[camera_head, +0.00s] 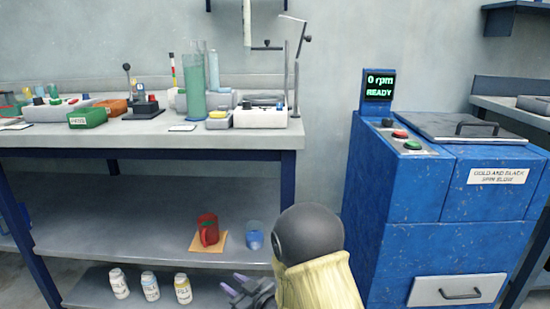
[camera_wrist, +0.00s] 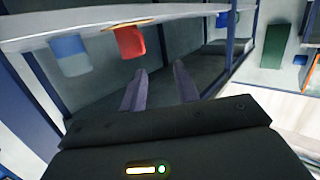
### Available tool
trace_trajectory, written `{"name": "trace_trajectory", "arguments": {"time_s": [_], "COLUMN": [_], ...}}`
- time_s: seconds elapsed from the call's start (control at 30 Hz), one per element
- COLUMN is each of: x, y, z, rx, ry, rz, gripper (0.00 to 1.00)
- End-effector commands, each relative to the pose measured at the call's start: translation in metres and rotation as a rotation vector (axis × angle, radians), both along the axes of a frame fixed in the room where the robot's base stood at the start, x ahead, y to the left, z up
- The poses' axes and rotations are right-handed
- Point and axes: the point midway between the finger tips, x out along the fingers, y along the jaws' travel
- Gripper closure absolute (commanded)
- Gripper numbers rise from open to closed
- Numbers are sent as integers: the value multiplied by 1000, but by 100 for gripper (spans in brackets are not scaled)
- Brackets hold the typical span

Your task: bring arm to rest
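My gripper (camera_head: 240,288) shows at the bottom of the head view, beside the pale yellow and dark grey part of my arm. It is low, in front of the bench's lower shelves. In the wrist view my gripper (camera_wrist: 160,82) has two purple-grey fingers standing apart with nothing between them.
The bench (camera_head: 200,138) carries trays, a green cylinder (camera_head: 195,88) and instruments. Its middle shelf (camera_head: 130,225) holds the red mug (camera_head: 208,230) and blue cup (camera_head: 255,236). Several bottles (camera_head: 150,286) stand lower. A blue spin machine (camera_head: 430,220) reading "0 rpm READY" stands right of my arm.

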Motion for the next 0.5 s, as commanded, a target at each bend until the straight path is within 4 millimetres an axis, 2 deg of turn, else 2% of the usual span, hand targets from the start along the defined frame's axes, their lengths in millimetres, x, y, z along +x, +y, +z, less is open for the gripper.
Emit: {"name": "trace_trajectory", "arguments": {"time_s": [0.03, 0.17, 0.27, 0.37, 0.5], "x": [3, 8, 10, 8, -6], "y": [-8, -29, -56, -91, -137], "z": [10, 24, 40, 57, 79], "rx": [-19, -82, -143, -211, -291], "ry": [13, 64, 125, 209, 344], "rz": [-24, -94, -172, -266, -391], "gripper": [69, 69, 69, 69, 69]}}
